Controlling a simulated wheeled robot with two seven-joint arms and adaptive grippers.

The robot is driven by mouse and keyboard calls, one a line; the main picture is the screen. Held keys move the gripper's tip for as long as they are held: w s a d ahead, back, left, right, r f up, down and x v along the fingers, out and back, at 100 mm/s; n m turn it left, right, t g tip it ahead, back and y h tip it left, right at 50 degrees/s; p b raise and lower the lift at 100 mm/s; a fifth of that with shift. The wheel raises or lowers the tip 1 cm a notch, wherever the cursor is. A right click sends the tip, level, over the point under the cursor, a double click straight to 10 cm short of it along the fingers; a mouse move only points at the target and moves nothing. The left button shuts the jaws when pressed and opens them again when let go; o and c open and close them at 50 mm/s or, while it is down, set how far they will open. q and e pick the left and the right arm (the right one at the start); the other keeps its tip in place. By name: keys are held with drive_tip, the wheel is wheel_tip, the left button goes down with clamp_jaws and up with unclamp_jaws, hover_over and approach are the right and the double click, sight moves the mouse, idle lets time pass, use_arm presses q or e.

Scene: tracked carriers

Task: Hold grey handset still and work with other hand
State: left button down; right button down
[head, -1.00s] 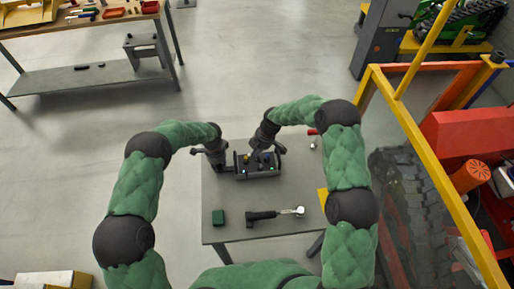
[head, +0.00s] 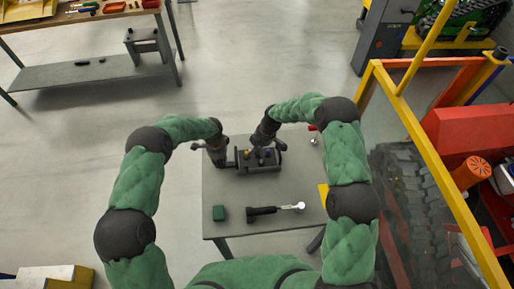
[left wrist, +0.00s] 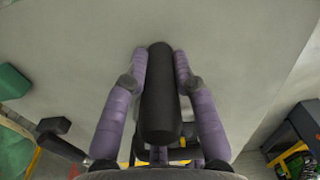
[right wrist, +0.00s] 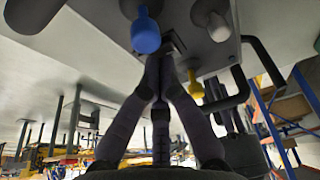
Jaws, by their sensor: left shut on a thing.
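The grey handset (head: 262,168), a box with a side handle and small coloured toggles, is over the grey table's far half. My left gripper (head: 222,160) is at its left end; in the left wrist view its purple fingers are shut around a black cylindrical handle (left wrist: 161,95). My right gripper (head: 262,148) is at the handset's control face. In the right wrist view its fingertips (right wrist: 163,62) meet beside a dark square socket, between a blue toggle (right wrist: 145,33) and a yellow toggle (right wrist: 195,86). A white toggle (right wrist: 217,27) is further right. I see nothing between those fingertips.
On the grey table (head: 230,195) lie a green block (head: 219,213) and a black-handled ratchet-like tool (head: 270,211) near the front edge.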

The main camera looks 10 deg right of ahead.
drive_tip(key=shift+s, duration=0.7)
drive_tip(key=shift+r, duration=0.1)
drive_tip(key=w+a+v, duration=0.1)
drive_tip(key=w+v, duration=0.2)
drive_tip(key=v, duration=1)
drive_tip(key=shift+r, duration=0.45)
use_arm(q)
drive_tip(key=c, duration=0.9)
unclamp_jaws()
